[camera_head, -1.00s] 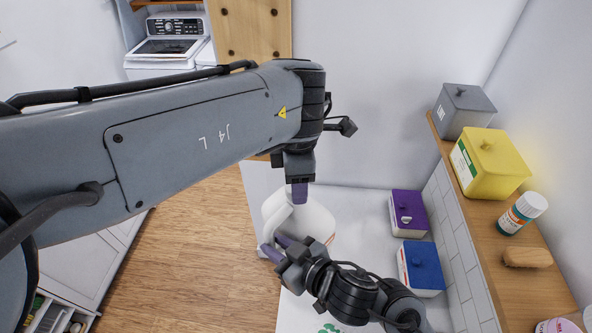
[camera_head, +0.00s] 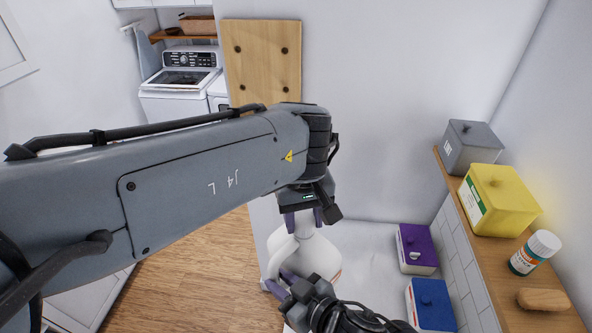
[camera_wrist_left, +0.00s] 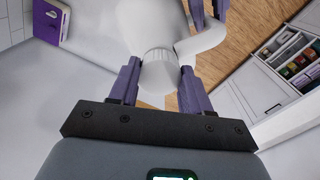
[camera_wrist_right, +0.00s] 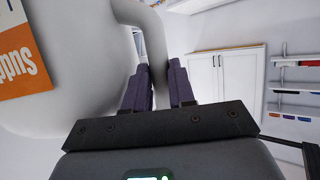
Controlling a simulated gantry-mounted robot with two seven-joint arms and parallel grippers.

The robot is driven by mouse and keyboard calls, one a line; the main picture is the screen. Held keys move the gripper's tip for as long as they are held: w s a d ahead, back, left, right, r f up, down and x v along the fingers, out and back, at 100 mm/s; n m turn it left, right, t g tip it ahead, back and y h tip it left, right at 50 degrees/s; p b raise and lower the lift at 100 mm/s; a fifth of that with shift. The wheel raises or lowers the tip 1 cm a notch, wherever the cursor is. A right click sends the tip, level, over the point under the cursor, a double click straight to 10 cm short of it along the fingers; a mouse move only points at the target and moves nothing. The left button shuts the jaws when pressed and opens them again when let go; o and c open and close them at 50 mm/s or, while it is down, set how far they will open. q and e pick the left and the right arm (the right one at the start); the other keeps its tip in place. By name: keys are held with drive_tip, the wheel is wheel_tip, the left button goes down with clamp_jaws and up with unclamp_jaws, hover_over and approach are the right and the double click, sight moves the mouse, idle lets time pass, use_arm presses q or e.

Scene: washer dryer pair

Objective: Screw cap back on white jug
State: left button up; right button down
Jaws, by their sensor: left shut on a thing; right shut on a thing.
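The white jug (camera_head: 318,257) stands on the white surface below my left arm. It also shows in the left wrist view (camera_wrist_left: 140,18) and the right wrist view (camera_wrist_right: 70,60). My left gripper (camera_head: 303,219) points down over the jug's top. In the left wrist view its purple fingers are shut around the white ribbed cap (camera_wrist_left: 157,57), which is in line with the jug's neck; I cannot tell if it is threaded. My right gripper (camera_head: 279,280) is shut on the jug handle (camera_wrist_right: 154,50). The right arm's lower part is cut off by the picture edge.
A purple box (camera_head: 416,248) and a blue box (camera_head: 433,304) stand right of the jug. A wooden ledge holds a grey box (camera_head: 472,147), a yellow box (camera_head: 500,200), a bottle (camera_head: 535,252) and a brush (camera_head: 543,299). A washer (camera_head: 180,85) is at the back left.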

use_arm(q)
drive_tip(key=o, duration=1)
drive_tip(key=shift+r, duration=2.25)
drive_tip(key=shift+c, duration=0.4)
